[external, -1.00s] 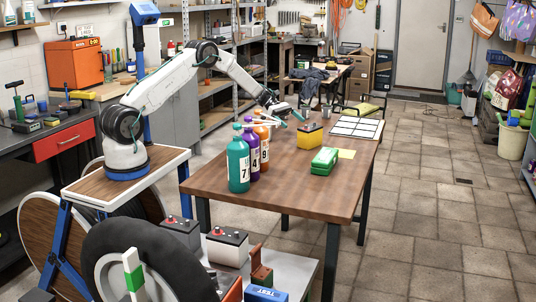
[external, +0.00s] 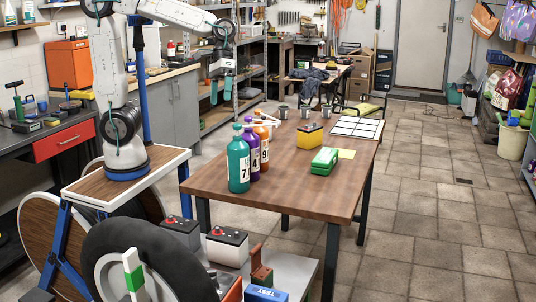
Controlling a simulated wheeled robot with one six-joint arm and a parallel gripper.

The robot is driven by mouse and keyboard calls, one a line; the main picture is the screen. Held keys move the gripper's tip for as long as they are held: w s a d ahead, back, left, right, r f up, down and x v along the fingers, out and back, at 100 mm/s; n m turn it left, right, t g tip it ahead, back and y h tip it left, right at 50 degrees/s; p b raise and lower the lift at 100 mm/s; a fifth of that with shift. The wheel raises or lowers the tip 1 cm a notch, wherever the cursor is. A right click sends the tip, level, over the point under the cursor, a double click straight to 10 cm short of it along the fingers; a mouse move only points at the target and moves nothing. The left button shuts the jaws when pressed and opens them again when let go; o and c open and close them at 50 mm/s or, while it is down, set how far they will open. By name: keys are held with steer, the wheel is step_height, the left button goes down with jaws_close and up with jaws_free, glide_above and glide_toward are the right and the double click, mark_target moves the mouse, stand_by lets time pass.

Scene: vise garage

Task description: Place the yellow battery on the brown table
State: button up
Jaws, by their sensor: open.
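The yellow battery (external: 309,139) stands upright on the brown table (external: 290,200), toward its back, with its dark top and terminals showing. My gripper (external: 226,92) is up and to the left of the battery, clear of the table and pointing down. It is open with nothing seen between its fingers. The fingers are small in this view.
Teal, purple and orange bottles (external: 238,165) stand on the table's left side. A green box (external: 324,160), a yellow sheet (external: 347,154), a white grid panel (external: 356,128) and grey cups (external: 304,112) are also on it. The front of the tabletop is clear.

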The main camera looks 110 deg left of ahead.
steer(key=s+d+f+m+y, duration=0.2)
steer(key=s+d+m, duration=0.1)
steer(key=s, duration=0.6)
steer(key=s+d+f+m+y, duration=0.2)
steer(key=s+d+m, duration=0.2)
steer(key=s, duration=0.5)
steer(key=m, duration=0.2)
steer(key=shift+s+d+m, duration=0.15)
steer(key=shift+s+m, duration=0.15)
steer(key=shift+s, duration=0.05)
